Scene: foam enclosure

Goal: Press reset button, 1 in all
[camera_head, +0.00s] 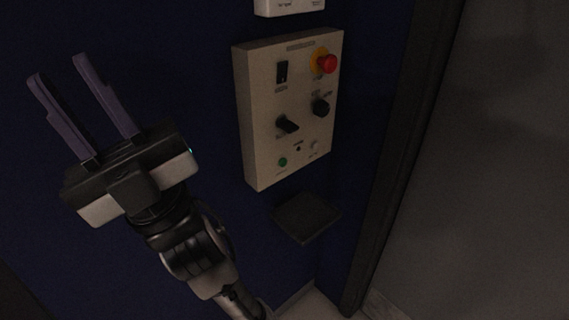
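A beige control panel (258,150) is mounted on the dark blue wall. It carries a small green button (283,162) at its lower left and a small pale button (314,146) at its lower right. A tiny dark round part (298,149) sits between them. The labels are too small to read, so I cannot tell which one is the reset button. My gripper (58,68) is left of the panel, apart from it. Its two fingers are spread and point up and to the left, with nothing between them.
The panel also has a red mushroom button (327,63) on a yellow collar, a black rocker switch (282,72) and two black knobs (288,124) (320,106). A white box (290,6) is above. A dark shelf (306,217) juts out below. A dark frame post (405,150) stands to the right.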

